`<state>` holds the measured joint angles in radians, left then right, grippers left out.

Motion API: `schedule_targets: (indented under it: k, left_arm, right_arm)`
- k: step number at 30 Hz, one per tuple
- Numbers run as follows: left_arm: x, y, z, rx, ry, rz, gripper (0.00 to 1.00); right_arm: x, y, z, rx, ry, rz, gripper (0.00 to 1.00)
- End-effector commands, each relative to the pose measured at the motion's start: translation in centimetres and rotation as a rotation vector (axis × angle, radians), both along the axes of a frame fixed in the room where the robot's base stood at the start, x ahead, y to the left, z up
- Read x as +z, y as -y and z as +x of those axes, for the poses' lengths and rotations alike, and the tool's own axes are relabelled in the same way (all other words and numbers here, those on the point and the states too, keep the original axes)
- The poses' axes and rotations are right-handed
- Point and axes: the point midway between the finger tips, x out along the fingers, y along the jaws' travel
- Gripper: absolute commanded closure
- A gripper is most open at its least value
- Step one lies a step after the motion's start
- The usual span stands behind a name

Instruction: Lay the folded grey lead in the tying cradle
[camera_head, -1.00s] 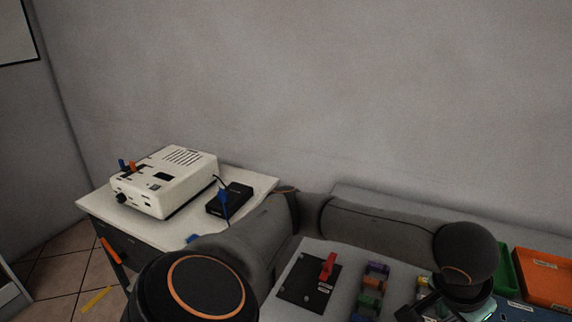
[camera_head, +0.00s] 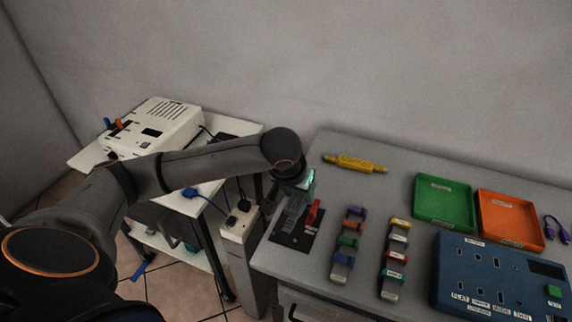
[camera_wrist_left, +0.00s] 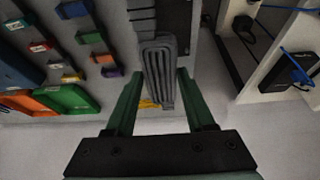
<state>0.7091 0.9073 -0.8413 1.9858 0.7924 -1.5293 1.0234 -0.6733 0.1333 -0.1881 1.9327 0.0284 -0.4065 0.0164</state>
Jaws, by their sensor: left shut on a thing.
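The folded grey lead (camera_head: 295,207) is a ribbed bundle, held between the green fingers of my left gripper (camera_head: 302,184). The left wrist view shows the lead (camera_wrist_left: 158,60) lengthwise between the fingers (camera_wrist_left: 158,82), its far end reaching past the fingertips. A black plate with a red lever (camera_head: 314,212), apparently the tying cradle (camera_head: 288,241), lies at the table's left end. The lead is over or at the plate's back part; I cannot tell whether it touches. My right gripper is out of view.
Two racks of coloured clips (camera_head: 346,243) (camera_head: 395,259) stand right of the plate. Farther right are a green tray (camera_head: 444,204), an orange tray (camera_head: 510,218) and a blue panel (camera_head: 495,277). A yellow tool (camera_head: 355,163) lies behind.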

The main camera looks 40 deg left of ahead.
Motion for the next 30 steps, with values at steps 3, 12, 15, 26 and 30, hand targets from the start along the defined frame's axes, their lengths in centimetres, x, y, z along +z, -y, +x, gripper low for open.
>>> schedule_targets:
  k: [3, 12, 15, 26, 30]
  left_arm:
    - [0.4, -1.8, 0.3, 0.03, -0.003, 0.014, 1.0]
    - [-0.8, -2.7, 0.4, 0.042, -0.002, 0.024, 1.0]
    - [-1.5, -2.7, 0.4, 0.043, -0.003, 0.023, 1.0]
    - [-5.8, -2.6, 0.4, 0.042, -0.002, 0.024, 1.0]
    - [-7.4, -2.6, 0.5, 0.042, 0.001, 0.023, 1.0]
  right_arm:
    - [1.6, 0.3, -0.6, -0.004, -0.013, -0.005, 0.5]
    - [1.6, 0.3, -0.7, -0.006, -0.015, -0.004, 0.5]
    - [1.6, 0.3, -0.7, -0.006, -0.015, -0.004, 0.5]
    - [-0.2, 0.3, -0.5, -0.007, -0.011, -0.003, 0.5]
    - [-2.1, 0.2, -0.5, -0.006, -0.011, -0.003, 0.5]
